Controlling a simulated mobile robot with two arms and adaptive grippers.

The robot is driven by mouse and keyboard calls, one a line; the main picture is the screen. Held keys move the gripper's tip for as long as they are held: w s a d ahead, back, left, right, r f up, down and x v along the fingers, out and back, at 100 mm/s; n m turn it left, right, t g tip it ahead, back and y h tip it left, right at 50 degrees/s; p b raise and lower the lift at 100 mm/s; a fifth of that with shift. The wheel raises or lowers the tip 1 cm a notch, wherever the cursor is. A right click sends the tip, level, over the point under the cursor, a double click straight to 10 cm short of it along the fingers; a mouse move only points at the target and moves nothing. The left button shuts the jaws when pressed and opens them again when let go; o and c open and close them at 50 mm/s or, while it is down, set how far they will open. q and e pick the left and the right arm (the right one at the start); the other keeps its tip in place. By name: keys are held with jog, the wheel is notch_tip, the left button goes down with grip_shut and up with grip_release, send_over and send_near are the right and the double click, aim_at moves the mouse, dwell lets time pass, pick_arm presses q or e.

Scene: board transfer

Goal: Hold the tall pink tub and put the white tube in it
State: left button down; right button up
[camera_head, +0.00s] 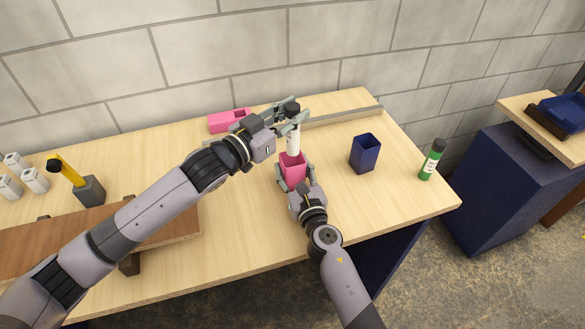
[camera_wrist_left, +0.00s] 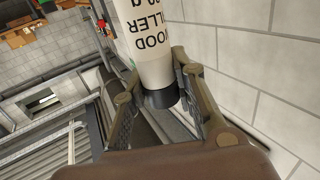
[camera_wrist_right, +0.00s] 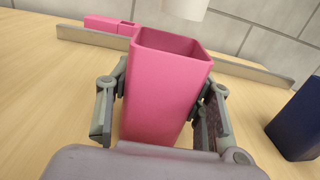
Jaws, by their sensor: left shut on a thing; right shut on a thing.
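The tall pink tub (camera_head: 292,170) stands upright on the table, open at the top. My right gripper (camera_head: 296,183) is shut on it, with a finger on each side in the right wrist view (camera_wrist_right: 165,95). The white tube (camera_head: 293,140) has a black cap and hangs cap up above the tub. My left gripper (camera_head: 291,112) is shut on its capped end. In the left wrist view the tube (camera_wrist_left: 152,40) shows black lettering. In the right wrist view the tube's lower end (camera_wrist_right: 186,9) is just above the tub's far rim, apart from it.
A pink box (camera_head: 228,121) lies behind my left gripper. A grey rail (camera_head: 345,115) runs along the back. A dark blue tub (camera_head: 364,154) and a green tube (camera_head: 432,160) stand to the right. White tubes, a grey holder and a brown board (camera_head: 165,229) are at left.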

pick_arm(q)
jog(key=shift+f, duration=1.8)
jog(key=c, duration=1.2)
grip_release()
jog(key=v, duration=1.2)
jog(key=shift+r, duration=0.1)
jog(key=shift+d, duration=0.1)
pick_arm(e)
jog(key=o, duration=1.2)
